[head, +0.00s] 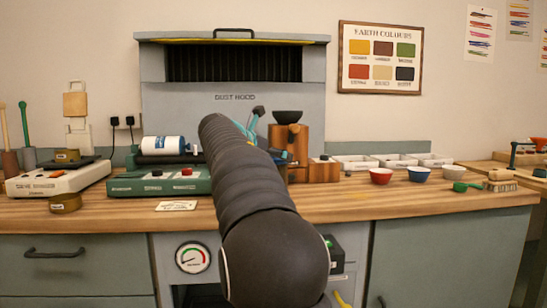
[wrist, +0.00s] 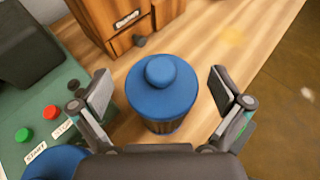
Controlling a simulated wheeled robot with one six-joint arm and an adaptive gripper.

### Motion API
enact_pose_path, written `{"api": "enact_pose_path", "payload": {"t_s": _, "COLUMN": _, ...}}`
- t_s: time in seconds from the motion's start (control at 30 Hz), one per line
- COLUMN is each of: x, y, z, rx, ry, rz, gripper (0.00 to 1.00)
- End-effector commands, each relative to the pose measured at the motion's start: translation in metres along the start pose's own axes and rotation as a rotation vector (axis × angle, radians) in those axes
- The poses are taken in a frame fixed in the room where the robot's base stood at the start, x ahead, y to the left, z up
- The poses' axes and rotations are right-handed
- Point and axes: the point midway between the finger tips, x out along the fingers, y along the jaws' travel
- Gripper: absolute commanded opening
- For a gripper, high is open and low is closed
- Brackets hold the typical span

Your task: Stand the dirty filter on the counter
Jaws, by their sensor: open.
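A cylinder with a blue knobbed top (wrist: 162,88) and a dark ribbed side, which looks like the filter, stands upright on the wooden counter (wrist: 218,45) in the wrist view. My gripper (wrist: 159,76) is open around it, one finger on each side, with gaps between the fingers and the cylinder. In the head view my dark arm reaches over the counter (head: 340,202) and hides the cylinder.
A wooden grinder (head: 303,160) stands close behind the cylinder and shows in the wrist view (wrist: 110,25). Bowls (head: 381,176) and white trays (head: 357,161) stand right. Some counter right of the cylinder is bare.

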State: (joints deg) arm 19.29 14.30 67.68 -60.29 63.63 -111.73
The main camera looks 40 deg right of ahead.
Motion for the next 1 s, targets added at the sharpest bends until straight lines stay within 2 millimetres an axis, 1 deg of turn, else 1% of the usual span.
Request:
{"api": "enact_pose_path", "payload": {"t_s": 0.07, "x": -0.005, "y": 0.0, "z": 0.002, "rx": 0.0, "ry": -0.001, "rz": 0.002, "gripper": 1.0}}
{"api": "enact_pose_path", "payload": {"t_s": 0.17, "x": -0.019, "y": 0.0, "z": 0.002, "rx": 0.001, "ry": -0.002, "rz": 0.003, "gripper": 1.0}}
{"api": "enact_pose_path", "payload": {"t_s": 0.4, "x": -0.067, "y": 0.001, "z": 0.002, "rx": 0.0, "ry": -0.002, "rz": 0.005, "gripper": 1.0}}
{"api": "enact_pose_path", "payload": {"t_s": 0.6, "x": -0.101, "y": 0.001, "z": 0.001, "rx": 0.0, "ry": -0.001, "rz": 0.004, "gripper": 1.0}}
{"api": "enact_pose_path", "payload": {"t_s": 0.7, "x": -0.112, "y": 0.001, "z": 0.001, "rx": 0.0, "ry": -0.001, "rz": 0.002, "gripper": 1.0}}
{"api": "enact_pose_path", "payload": {"t_s": 0.8, "x": -0.118, "y": 0.0, "z": 0.001, "rx": 0.0, "ry": -0.001, "rz": 0.001, "gripper": 1.0}}
{"api": "enact_pose_path", "payload": {"t_s": 1.0, "x": -0.121, "y": 0.0, "z": 0.001, "rx": 0.001, "ry": 0.0, "rz": -0.001, "gripper": 1.0}}
